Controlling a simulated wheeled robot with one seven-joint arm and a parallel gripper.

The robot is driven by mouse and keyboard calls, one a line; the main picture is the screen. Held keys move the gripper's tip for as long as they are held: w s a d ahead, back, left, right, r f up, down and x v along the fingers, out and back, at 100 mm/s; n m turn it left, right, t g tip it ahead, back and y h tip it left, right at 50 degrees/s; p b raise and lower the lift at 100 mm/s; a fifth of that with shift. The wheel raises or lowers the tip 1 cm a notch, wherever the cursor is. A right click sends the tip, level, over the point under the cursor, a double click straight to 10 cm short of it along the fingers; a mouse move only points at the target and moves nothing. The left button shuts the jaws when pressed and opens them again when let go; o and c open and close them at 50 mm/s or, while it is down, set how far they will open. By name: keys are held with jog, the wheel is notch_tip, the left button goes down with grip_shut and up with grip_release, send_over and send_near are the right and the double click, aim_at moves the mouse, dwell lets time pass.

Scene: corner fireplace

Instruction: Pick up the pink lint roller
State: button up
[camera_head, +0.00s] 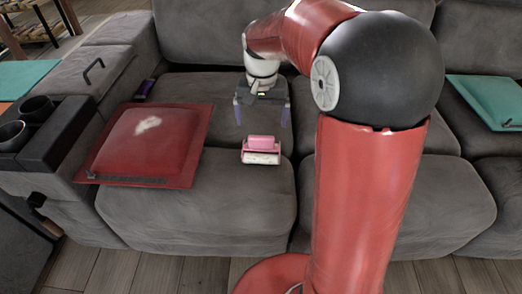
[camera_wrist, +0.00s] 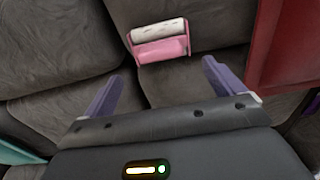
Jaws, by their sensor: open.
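The pink lint roller (camera_head: 262,144) lies on the grey sofa seat in the head view, with its white roll toward the front edge and its pink part behind. In the wrist view the lint roller (camera_wrist: 160,47) shows near the top, ahead of the fingers and between their lines. My gripper (camera_head: 262,118) is above and a little behind the lint roller, pointing down. Its two purple fingers, also seen in the wrist view (camera_wrist: 160,82), are spread apart with nothing between them. They appear apart from the roller.
A red cushion (camera_head: 150,142) lies left of the roller, its edge close by. Grey backrests (camera_head: 200,35) rise behind. A dark cup holder console (camera_head: 42,125) is at the left. A teal cushion (camera_head: 490,100) is at the right. The seat in front of the roller is clear.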

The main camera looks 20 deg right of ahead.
aim_at(261, 136)
jog(key=shift+w+f, duration=0.2)
jog(key=shift+f, duration=0.6)
jog(key=f, duration=0.6)
jog(key=shift+s+f+b, duration=0.2)
jog(key=shift+f+b, duration=0.1)
jog(key=shift+f, duration=0.1)
jog(key=shift+c, duration=0.4)
jog(key=c, duration=1)
jog(key=shift+c, duration=0.2)
jog(key=shift+r, duration=0.15)
notch_tip(261, 136, up, 20)
jog(key=p, duration=0.2)
